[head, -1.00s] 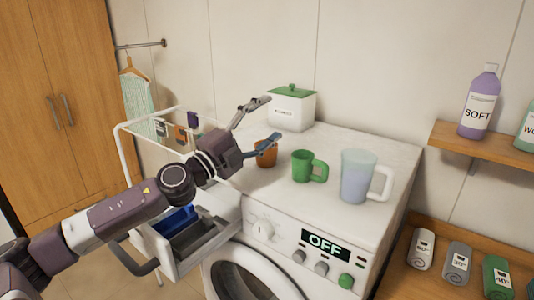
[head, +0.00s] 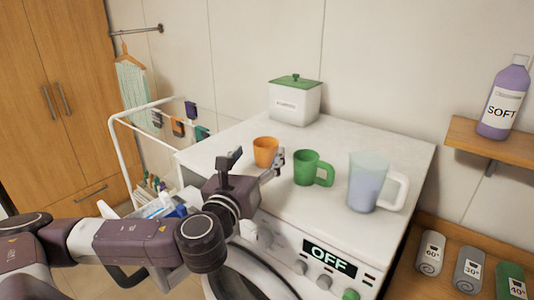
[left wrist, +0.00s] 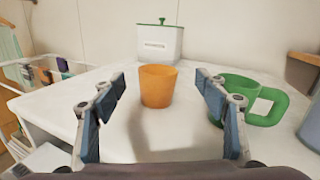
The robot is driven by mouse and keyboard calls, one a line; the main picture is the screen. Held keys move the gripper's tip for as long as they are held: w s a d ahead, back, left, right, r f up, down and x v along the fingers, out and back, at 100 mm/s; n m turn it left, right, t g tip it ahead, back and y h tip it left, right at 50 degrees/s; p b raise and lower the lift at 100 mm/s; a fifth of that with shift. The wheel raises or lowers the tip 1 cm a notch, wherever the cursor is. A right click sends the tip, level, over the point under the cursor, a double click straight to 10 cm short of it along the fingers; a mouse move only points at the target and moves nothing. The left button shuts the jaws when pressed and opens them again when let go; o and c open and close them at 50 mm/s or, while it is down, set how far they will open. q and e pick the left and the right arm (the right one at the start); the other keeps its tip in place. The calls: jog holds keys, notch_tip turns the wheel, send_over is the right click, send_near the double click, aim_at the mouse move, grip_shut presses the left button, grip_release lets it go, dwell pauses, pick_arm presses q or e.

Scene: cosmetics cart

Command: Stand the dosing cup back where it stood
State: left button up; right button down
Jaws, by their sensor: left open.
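An orange handleless cup (head: 265,151), which looks like the dosing cup, stands upright on the white top of the washing machine (head: 225,150). My left gripper (head: 252,165) is just in front of it, open and empty. In the left wrist view the orange cup (left wrist: 158,86) sits centred ahead, between and beyond the two spread fingers, with clear space on both sides. A green mug (head: 307,168) with a handle stands to its right and shows close by the right finger in the left wrist view (left wrist: 245,95). My right gripper is not in view.
A measuring jug (head: 367,182) with bluish contents stands right of the green mug. A white canister with a green lid (head: 295,101) stands at the back. The machine's top is bare left of the orange cup. A drying rack (head: 120,140) stands at the left.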

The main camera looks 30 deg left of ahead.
aim_at(269, 140)
pick_arm(q)
jog(key=shift+s+a+f+m+y, duration=0.15)
jog(key=shift+a+f+m+y, duration=0.15)
jog(key=shift+f+m, duration=0.2)
jog(key=shift+p+x, duration=0.5)
jog(key=shift+x, duration=0.35)
jog(key=p+x, duration=0.2)
jog(key=x, duration=0.2)
jog(key=shift+w+d+p, duration=0.15)
jog(key=shift+w+p, duration=0.25)
jog(key=shift+w, duration=0.5)
jog(key=shift+f, duration=0.1)
pick_arm(e)
jog(key=r, duration=0.4)
jog(key=shift+w, duration=0.2)
pick_arm(q)
jog(key=shift+c, duration=0.6)
jog(key=c, duration=1)
